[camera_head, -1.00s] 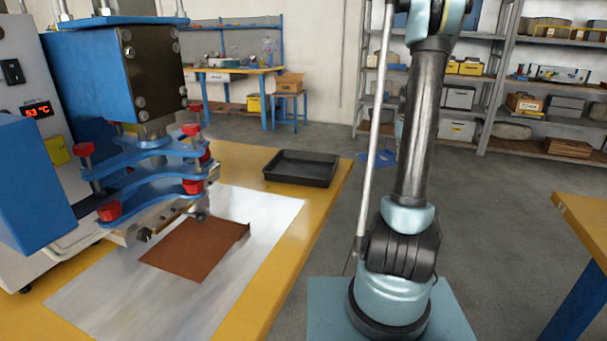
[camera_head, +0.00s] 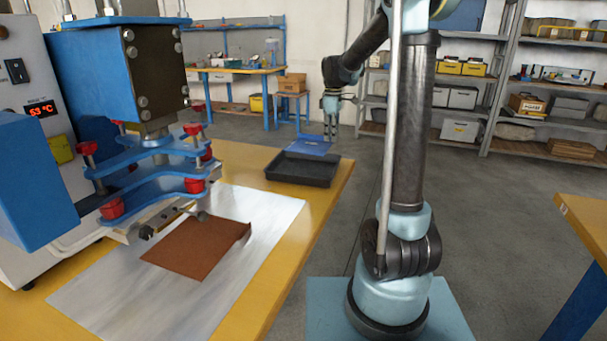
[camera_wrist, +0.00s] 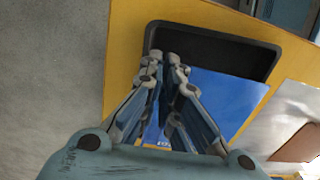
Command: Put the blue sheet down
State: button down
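The blue sheet (camera_head: 309,144) hangs from my gripper (camera_head: 331,136) behind and slightly above the far edge of the black tray (camera_head: 297,169) in the head view. In the wrist view the sheet (camera_wrist: 225,97) lies to the right of and under my gripper's fingers (camera_wrist: 164,60), covering part of the tray (camera_wrist: 225,47). The fingers are close together on the sheet's edge; the contact itself is partly hidden by them. The tray's visible inside is empty.
A brown sheet (camera_head: 198,249) lies on a metal plate (camera_head: 262,232) on the yellow table (camera_head: 325,205). A blue welding press (camera_head: 115,75) with red knobs stands at the left. Shelves with boxes (camera_head: 457,98) and a workbench (camera_head: 236,70) stand well behind.

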aim_at(324, 165)
jog(key=shift+s+a+r+n, duration=0.1)
jog(key=shift+s+a+n, duration=0.1)
jog(key=shift+a, duration=0.35)
jog(key=shift+s+a+n, duration=0.1)
jog(key=shift+s+a, duration=0.05)
jog(key=shift+a, duration=0.4)
jog(key=shift+a+f, duration=0.15)
jog(key=shift+f, duration=0.2)
notch_tip(324, 165, down, 9)
jog(key=shift+f, duration=0.1)
jog(key=c, duration=2.2)
grip_release()
jog(key=shift+o, duration=0.6)
